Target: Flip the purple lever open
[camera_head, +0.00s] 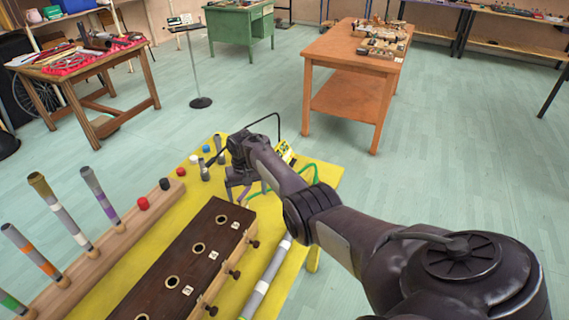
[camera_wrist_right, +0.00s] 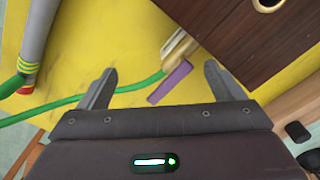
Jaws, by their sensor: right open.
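The purple lever (camera_wrist_right: 170,83) shows in the right wrist view as a flat purple bar lying at a slant, next to a pale brass-coloured fitting (camera_wrist_right: 179,48) and close to the dark wooden box (camera_wrist_right: 265,40). My right gripper (camera_wrist_right: 158,80) is open, with one finger on each side of the lever and nothing held. I cannot tell how far above the lever the fingertips are. In the head view my right gripper (camera_head: 240,190) is over the yellow table, beyond the far end of the wooden box (camera_head: 185,262). I cannot make out the lever there. My left gripper is not in view.
A green hose (camera_wrist_right: 130,88) crosses the yellow table (camera_head: 328,175) beside the lever. A grey tube (camera_wrist_right: 35,40) lies at left in the wrist view. A wooden rack (camera_head: 100,258) with several upright tubes stands left of the box. Several small knobs stick out of the box's side.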

